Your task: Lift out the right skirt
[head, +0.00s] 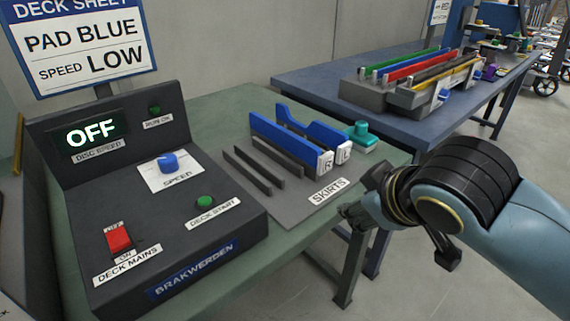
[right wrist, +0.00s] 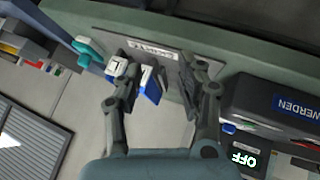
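The right skirt (head: 282,146) is a blue bar with a white end tag marked R, standing on the grey plate labelled SKIRTS (head: 290,200). The left skirt (head: 315,131), also blue and tagged L, stands right behind it. In the right wrist view the right skirt (right wrist: 152,88) lies between the spread fingers of my right gripper, and the left skirt (right wrist: 118,68) is by one finger. My right gripper (head: 361,203) is open and empty near the plate's right edge, in front of the tags. My left gripper is out of view.
Two dark upright strips (head: 254,168) stand on the plate left of the skirts. A teal knobbed piece (head: 360,136) sits behind them. The control console (head: 150,225) fills the left, its display reading OFF. A blue table (head: 310,85) with coloured bars is behind.

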